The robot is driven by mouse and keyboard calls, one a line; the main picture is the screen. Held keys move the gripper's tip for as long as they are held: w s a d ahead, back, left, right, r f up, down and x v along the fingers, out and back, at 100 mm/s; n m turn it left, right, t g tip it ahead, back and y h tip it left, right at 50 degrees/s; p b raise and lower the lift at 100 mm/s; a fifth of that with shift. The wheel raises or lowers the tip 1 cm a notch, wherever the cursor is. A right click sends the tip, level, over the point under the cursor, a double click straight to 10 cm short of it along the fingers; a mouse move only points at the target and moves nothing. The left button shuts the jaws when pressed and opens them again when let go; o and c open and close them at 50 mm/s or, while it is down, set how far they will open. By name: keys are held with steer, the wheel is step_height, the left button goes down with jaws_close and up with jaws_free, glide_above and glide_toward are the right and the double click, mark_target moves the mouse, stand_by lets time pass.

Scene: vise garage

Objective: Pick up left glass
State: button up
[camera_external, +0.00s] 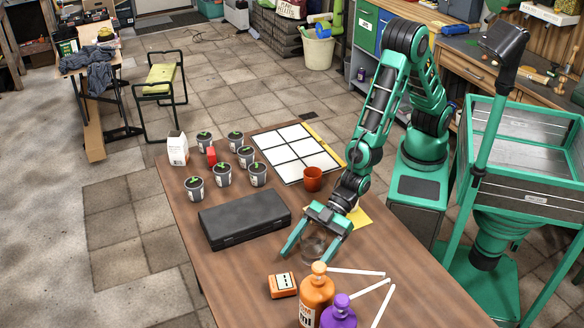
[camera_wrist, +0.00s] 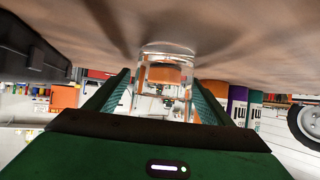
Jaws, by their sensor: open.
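A clear glass (camera_external: 313,248) stands on the brown table, partly covered by my gripper in the external view. My gripper (camera_external: 308,250) is open, low over the table, with its fingers spread to either side of the glass. In the wrist view the glass (camera_wrist: 165,72) lies between the two green fingers of my gripper (camera_wrist: 157,85), and a gap shows between it and the left finger. I cannot tell whether the right finger touches it. I make out only one clear glass in these views.
A black case (camera_external: 245,218) lies left of my gripper. An orange device (camera_external: 283,285), an orange bottle (camera_external: 315,298) and a purple bottle (camera_external: 339,312) stand in front, beside white sticks (camera_external: 357,272). A terracotta cup (camera_external: 312,180) stands behind, near several potted seedlings (camera_external: 222,174).

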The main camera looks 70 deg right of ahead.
steer(key=c, duration=1.4)
steer(key=shift+r, duration=0.15)
steer(key=shift+c, duration=0.2)
steer(key=shift+r, duration=1.3)
steer(key=s+a+r, duration=0.2)
steer(key=s+r, duration=0.6)
steer(key=s, duration=0.3)
steer(key=shift+s+a, duration=0.2)
steer(key=shift+r, duration=0.1)
stand_by(0.4)
